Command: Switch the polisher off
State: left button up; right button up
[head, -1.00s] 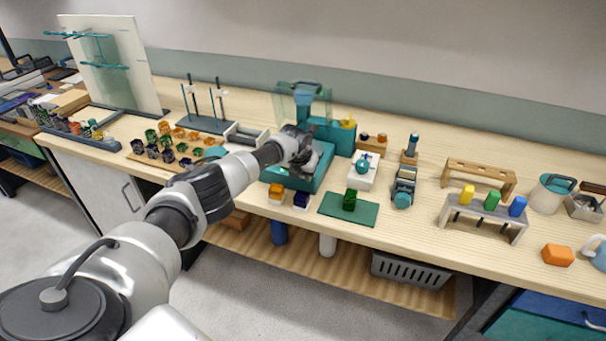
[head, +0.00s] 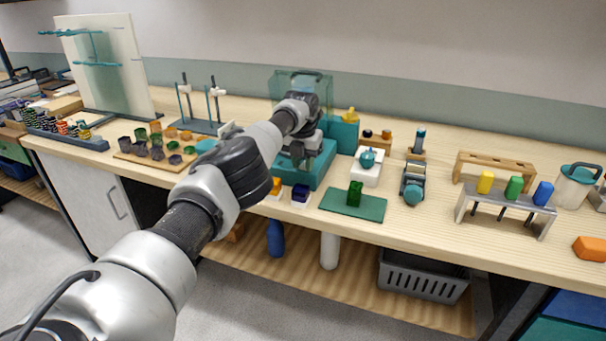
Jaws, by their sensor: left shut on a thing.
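The polisher is the teal machine (head: 317,177) in the middle of the bench, with a clear shield (head: 285,84) at its back. A yellow part (head: 350,115) sits on top of its teal block (head: 343,136), to the right of my gripper and apart from it. My left gripper (head: 300,163) points down over the teal base. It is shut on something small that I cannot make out. My wrist hides part of the shield and the machine's middle. My right gripper is not in view.
Right of the machine are a white block with a teal knob (head: 370,158), a green mat (head: 340,203) with a green block (head: 355,193), and a grey rack (head: 506,205) with coloured blocks. Small orange and dark blue blocks stand at the front edge. Glass pieces lie on a wooden board (head: 128,158) at left.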

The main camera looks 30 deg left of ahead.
pick_arm(q)
jog(key=shift+r, duration=0.1)
jog(key=o, duration=0.9)
jog(key=r, duration=0.7)
jog(key=s+r, duration=0.1)
jog(key=r, duration=0.2)
jog(key=shift+d+r+p, duration=0.1)
jog(key=shift+r+p, duration=0.25)
